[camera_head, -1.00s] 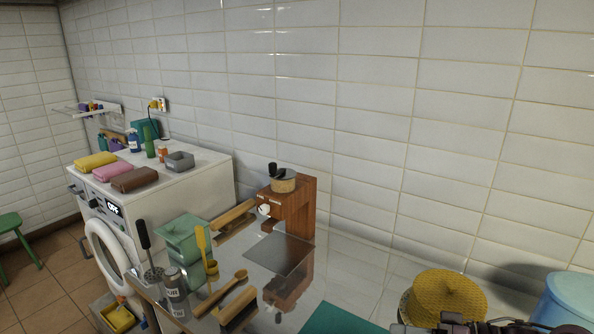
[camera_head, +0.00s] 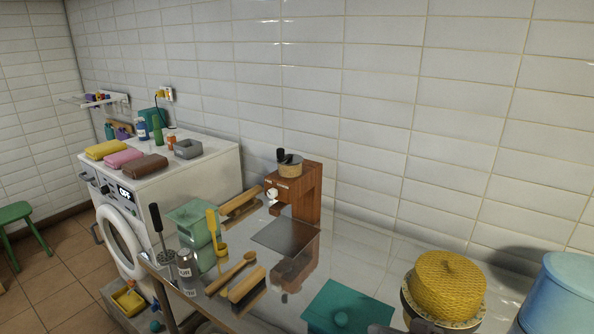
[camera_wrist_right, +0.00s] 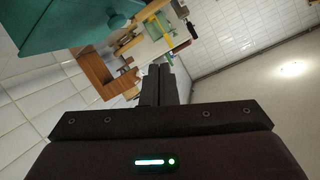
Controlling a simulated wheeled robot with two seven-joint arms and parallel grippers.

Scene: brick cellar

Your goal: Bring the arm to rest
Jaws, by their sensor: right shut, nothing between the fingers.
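My right gripper (camera_wrist_right: 165,72) shows in the right wrist view with its two dark fingers together and nothing between them. In the head view only a small dark part of my right arm shows at the bottom edge, in front of the yellow woven basket and beside the teal box. The fingers are apart from the things beyond them in the wrist view. My left gripper is not in either view.
A glossy counter holds a teal box (camera_head: 345,308), a yellow woven basket (camera_head: 449,284), a light blue container (camera_head: 560,295), a wooden machine (camera_head: 300,193), brushes (camera_head: 246,286) and a green box (camera_head: 200,221). A washing machine (camera_head: 195,180) stands at left, a green stool (camera_head: 18,222) beyond it.

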